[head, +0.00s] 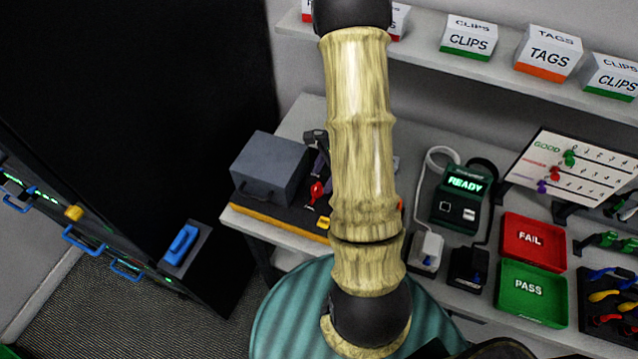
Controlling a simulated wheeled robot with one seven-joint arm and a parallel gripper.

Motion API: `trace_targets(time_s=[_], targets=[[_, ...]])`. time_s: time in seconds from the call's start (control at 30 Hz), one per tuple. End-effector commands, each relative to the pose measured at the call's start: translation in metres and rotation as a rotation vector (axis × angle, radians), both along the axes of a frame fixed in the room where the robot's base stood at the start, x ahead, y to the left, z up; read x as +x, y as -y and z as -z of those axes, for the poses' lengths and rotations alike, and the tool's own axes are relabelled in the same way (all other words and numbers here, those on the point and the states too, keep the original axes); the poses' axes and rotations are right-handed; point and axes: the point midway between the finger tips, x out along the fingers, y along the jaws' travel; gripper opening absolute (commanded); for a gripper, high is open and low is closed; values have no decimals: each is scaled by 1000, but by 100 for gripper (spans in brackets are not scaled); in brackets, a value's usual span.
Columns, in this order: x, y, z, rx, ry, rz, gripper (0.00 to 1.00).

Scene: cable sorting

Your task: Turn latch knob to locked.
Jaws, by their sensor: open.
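A small yellow knob (73,212) shows at the left, on the dark rack front (45,190) beside blue pull handles. It looks most like the latch knob, but I cannot read its position or any locked mark. A larger blue handle (182,245) sits on a grey plate on the dark panel right of it. My arm crosses the middle of the view, well to the right of the knob. My gripper's fingers cannot be made out; only dark parts show at the bottom edge.
The bench holds a grey box (270,165), a red-knobbed lever (317,191), a green READY tester (460,195), a red FAIL tray (533,240) and a green PASS tray (533,292). A shelf (490,68) with label boxes runs above. Carpet (100,305) is clear between rack and bench.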

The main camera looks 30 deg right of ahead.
Motion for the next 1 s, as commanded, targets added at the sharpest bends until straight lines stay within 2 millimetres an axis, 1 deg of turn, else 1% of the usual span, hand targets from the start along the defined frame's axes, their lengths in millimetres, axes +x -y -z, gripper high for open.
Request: trace_targets(time_s=[0.03, 0.1, 0.23, 0.33, 0.57, 0.6, 0.67, 0.8, 0.83, 1.0], targets=[[-1, -4, 9, 4, -6, 0, 53], [0, -8, 19, 4, -4, 0, 53], [1, -13, 32, 2, -2, 1, 53], [1, -15, 37, 0, -1, 0, 53], [2, -15, 37, 0, 0, 0, 53], [2, -15, 37, 0, 0, 0, 51], [2, -15, 37, 0, 0, 0, 39], [2, -15, 37, 0, 0, 0, 12], [2, -15, 37, 0, 0, 0, 9], [2, -15, 37, 0, 1, 4, 9]])
